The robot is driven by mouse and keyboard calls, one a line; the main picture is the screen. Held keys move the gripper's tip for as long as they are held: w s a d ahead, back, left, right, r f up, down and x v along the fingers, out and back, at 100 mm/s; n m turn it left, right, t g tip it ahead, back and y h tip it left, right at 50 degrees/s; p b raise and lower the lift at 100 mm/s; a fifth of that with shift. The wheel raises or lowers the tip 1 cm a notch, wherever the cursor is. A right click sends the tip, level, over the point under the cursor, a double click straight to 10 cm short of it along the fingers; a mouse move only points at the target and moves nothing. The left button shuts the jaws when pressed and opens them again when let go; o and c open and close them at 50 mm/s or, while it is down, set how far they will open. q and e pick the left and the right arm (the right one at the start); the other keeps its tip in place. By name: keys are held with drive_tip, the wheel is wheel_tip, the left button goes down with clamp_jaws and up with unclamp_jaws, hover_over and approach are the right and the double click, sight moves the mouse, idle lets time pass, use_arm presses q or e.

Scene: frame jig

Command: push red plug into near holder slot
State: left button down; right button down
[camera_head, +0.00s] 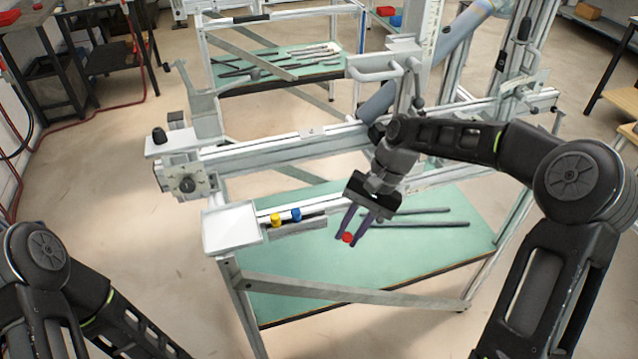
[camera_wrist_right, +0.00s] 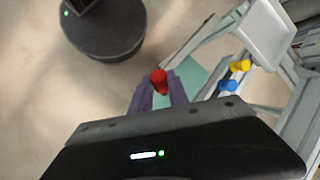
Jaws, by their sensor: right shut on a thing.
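The red plug (camera_head: 348,238) is held between the fingertips of my right gripper (camera_head: 351,233), which is shut on it. In the right wrist view the red plug (camera_wrist_right: 159,81) sticks out between the purple fingers. The holder (camera_head: 300,229) is a grey strip on the frame's near rail, to the left of the gripper. A yellow plug (camera_head: 275,220) and a blue plug (camera_head: 296,214) stand in it. The red plug is apart from the holder, to its right. The empty slots are too small to make out. My left arm shows at lower left, but its gripper is not in view.
A white tray (camera_head: 232,228) sits at the frame's left corner, beside the holder. Dark rods (camera_head: 415,224) lie on the green lower shelf (camera_head: 400,262). A pale clamp beam (camera_head: 290,150) runs across behind the holder. The space in front of the frame is open floor.

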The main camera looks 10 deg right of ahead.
drive_tip(key=shift+w+a+f+m+b, duration=0.1)
drive_tip(key=shift+w+f+m+b, duration=0.15)
drive_tip(key=shift+m+b, duration=0.1)
drive_tip(key=w+a+r+m+t+y+b, duration=0.1)
drive_tip(key=w+m+t+b, duration=0.1)
drive_tip(key=w+m+b, duration=0.1)
drive_tip(key=w+a+r+m+t+y+b, duration=0.1)
drive_tip(key=w+r+m+t+y+b, duration=0.1)
drive_tip(key=m+b, duration=0.3)
drive_tip(key=w+a+r+m+t+y+b, duration=0.1)
drive_tip(key=w+m+t+y+b, duration=0.1)
drive_tip(key=w+m+b, duration=0.2)
drive_tip(key=shift+w+a+r+m+b, duration=0.1)
drive_tip(key=shift+w+m+b, duration=0.15)
drive_tip(key=shift+m, duration=0.55)
drive_tip(key=shift+w+a+r+m+b, duration=0.1)
drive_tip(key=shift+w+m+b, duration=0.1)
drive_tip(key=shift+m, duration=0.55)
drive_tip(key=shift+w+r+m+y, duration=0.15)
drive_tip(key=shift+r+m+y, duration=0.15)
drive_tip(key=shift+r, duration=0.15)
drive_tip(key=shift+f, duration=0.15)
drive_tip(key=b, duration=0.6)
hover_over(315, 219)
drive_tip(key=d, duration=0.2)
drive_tip(key=shift+w+f, duration=0.25)
drive_tip(key=shift+f, duration=1.05)
drive_tip(key=shift+w+f, duration=0.2)
drive_tip(key=shift+f, duration=1.1)
